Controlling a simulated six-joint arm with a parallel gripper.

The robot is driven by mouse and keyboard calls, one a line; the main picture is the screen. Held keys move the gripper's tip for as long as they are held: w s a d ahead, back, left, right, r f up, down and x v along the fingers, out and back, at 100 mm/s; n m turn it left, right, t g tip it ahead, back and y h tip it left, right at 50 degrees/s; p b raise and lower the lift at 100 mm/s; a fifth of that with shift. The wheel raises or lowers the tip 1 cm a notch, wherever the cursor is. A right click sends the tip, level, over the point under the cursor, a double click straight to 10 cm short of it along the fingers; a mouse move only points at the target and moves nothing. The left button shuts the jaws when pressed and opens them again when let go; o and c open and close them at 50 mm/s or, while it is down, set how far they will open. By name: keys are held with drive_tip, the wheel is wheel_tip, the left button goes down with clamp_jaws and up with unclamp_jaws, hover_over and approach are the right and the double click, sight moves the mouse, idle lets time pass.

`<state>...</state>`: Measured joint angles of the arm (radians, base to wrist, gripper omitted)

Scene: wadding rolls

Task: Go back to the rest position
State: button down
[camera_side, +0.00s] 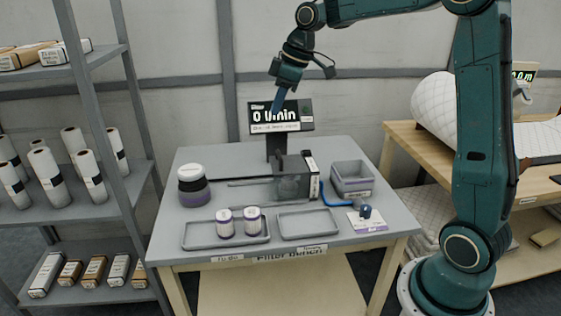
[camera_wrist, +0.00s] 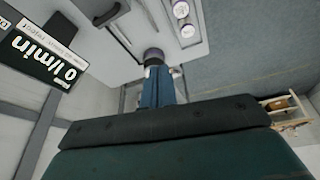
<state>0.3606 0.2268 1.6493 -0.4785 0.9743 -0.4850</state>
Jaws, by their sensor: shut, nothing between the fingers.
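My gripper (camera_side: 276,110) is shut and empty. It hangs in the air above the back of the filter bench (camera_side: 225,158), just in front of the display (camera_side: 283,128), pointing down. In the wrist view the blue fingers of my gripper (camera_wrist: 153,74) lie close together with nothing between them. The round stacked container (camera_side: 193,186) appears beyond the fingertips there. Two white rolls with purple bands, the left one (camera_side: 225,222) and the right one (camera_side: 252,220), stand upright in the left tray (camera_side: 195,236).
The display reads 0 l/min. A dark box (camera_side: 291,182) stands mid-bench with a blue hose (camera_side: 335,202). The right tray (camera_side: 306,224) and grey bin (camera_side: 352,187) look empty. A blue knob (camera_side: 365,211) sits on a card. A shelf (camera_side: 115,180) with rolls stands left.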

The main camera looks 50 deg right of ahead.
drive_tip(key=s+a+r+m+t+h, duration=0.1)
drive_tip(key=s+a+r+m, duration=0.1)
drive_tip(key=s+a, duration=0.35)
drive_tip(key=s+a+r+m, duration=0.1)
drive_tip(key=s+a, duration=0.1)
drive_tip(key=s, duration=0.7)
drive_tip(key=s+a+f+m+t, duration=0.1)
drive_tip(key=s+f+m, duration=0.2)
drive_tip(key=s, duration=1)
drive_tip(key=shift+s+f+h, duration=0.15)
drive_tip(key=shift+f+h, duration=0.25)
drive_tip(key=shift+f, duration=0.3)
drive_tip(key=shift+a, duration=0.1)
